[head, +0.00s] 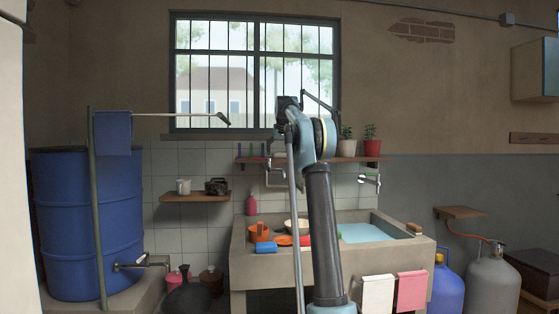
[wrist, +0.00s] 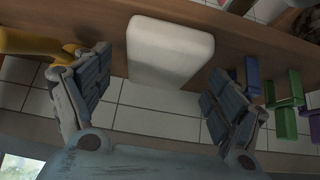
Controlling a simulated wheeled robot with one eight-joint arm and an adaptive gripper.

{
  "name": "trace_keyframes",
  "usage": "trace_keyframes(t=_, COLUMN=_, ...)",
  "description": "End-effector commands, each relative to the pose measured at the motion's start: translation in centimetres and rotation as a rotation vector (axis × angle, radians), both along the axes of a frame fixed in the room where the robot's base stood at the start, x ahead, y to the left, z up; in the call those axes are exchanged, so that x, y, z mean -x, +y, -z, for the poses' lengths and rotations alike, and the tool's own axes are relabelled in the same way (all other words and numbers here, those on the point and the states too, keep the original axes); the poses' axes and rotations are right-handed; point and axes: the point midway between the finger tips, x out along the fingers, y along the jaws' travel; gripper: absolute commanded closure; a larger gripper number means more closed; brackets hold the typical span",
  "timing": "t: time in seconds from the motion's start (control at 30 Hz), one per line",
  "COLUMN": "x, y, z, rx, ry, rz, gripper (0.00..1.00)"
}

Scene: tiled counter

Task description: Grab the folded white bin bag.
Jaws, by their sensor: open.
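The folded white bin bag (wrist: 170,48) is a pale, rounded block lying on a wooden shelf (wrist: 230,30) in the wrist view. My gripper (wrist: 157,78) is open, with one finger on each side of the bag's near end. The bag shows between the spread fingers, and I see no clear grip on it. In the head view my arm stands in front of the shelf (head: 345,158) below the window, and hides most of the gripper and the bag.
A yellow item (wrist: 35,42) lies by the left finger. Two potted plants (head: 370,134) stand at the shelf's right end. A basin (head: 258,268) is below.

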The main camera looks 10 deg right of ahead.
Motion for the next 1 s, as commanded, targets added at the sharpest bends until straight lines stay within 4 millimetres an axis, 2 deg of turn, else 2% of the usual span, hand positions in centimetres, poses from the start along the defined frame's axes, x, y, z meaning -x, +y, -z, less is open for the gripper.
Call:
trace_keyframes(t=0.1, x=-0.56, y=0.00, z=0.74, rx=0.000, ry=0.000, rz=0.000, gripper=0.14)
trace_keyframes(t=0.3, x=-0.58, y=0.01, z=0.78, rx=0.000, ry=0.000, rz=0.000, gripper=0.14)
trace_keyframes(t=0.47, x=-0.57, y=0.01, z=0.76, rx=0.000, ry=0.000, rz=0.000, gripper=0.50)
trace_keyframes(t=0.5, x=-0.57, y=0.01, z=0.76, rx=0.000, ry=0.000, rz=0.000, gripper=0.54)
trace_keyframes(t=0.87, x=-0.57, y=0.01, z=0.69, rx=0.000, ry=0.000, rz=0.000, gripper=0.54)
trace_keyframes(t=1.0, x=-0.58, y=0.01, z=-0.03, rx=0.000, ry=0.000, rz=0.000, gripper=0.54)
